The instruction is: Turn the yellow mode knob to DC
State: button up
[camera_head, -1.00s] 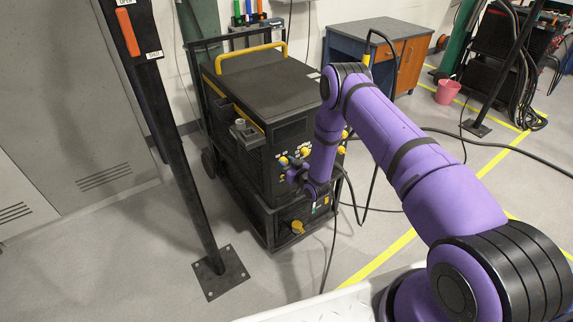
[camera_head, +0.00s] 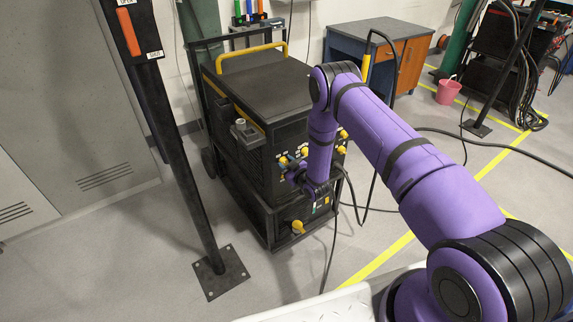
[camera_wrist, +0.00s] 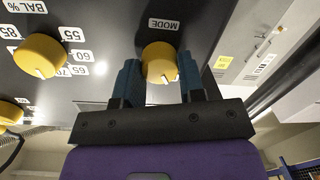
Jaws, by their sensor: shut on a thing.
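The yellow mode knob (camera_wrist: 160,60) sits on the dark panel under the MODE label in the wrist view, which shows the panel upside down. My gripper (camera_wrist: 159,76) has its two teal fingers on either side of the knob, shut on it. A white pointer line on the knob points toward the bottom of that picture. The knob's position labels are mostly hidden by the fingers and I cannot read DC. In the head view, my gripper (camera_head: 291,171) is at the front panel of the black welding machine (camera_head: 262,85).
Other yellow knobs, one beside BAL % (camera_wrist: 40,55), share the panel. A lower yellow knob (camera_head: 298,227) is on the cart front. A black post (camera_head: 185,150) stands left of the machine. Cables hang to the right, and a blue-and-orange cabinet (camera_head: 382,52) stands behind.

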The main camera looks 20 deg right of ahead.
jog(key=o, duration=0.9)
jog(key=shift+s, duration=0.1)
jog(key=v, duration=1)
jog(key=shift+s+d, duration=0.15)
jog(key=shift+s, duration=0.15)
jog(key=shift+w, duration=0.1)
